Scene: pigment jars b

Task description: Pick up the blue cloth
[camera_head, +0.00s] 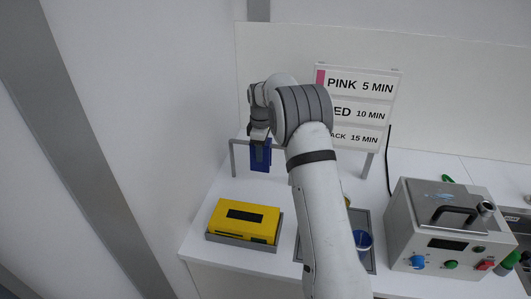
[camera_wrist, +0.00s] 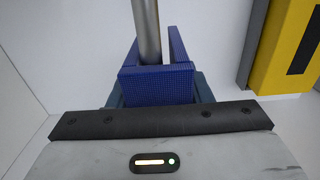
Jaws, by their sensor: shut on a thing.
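The blue cloth (camera_head: 261,163) hangs at the left part of a grey rail (camera_head: 233,160) at the back of the bench. In the wrist view the cloth (camera_wrist: 157,84) is folded over the rail's bar (camera_wrist: 147,30), which runs between its two sides. My gripper (camera_head: 259,143) points down from above and is shut on the cloth. In the wrist view my gripper (camera_wrist: 157,98) shows its fingers only partly, behind the cloth's near end. My arm hides the middle of the rail.
A yellow box (camera_head: 245,218) sits on a grey tray in front of the rail. A grey machine (camera_head: 438,222) with a black handle stands at the right. A blue cup (camera_head: 362,240) stands on a dark tray. A sign board (camera_head: 358,85) stands behind my arm.

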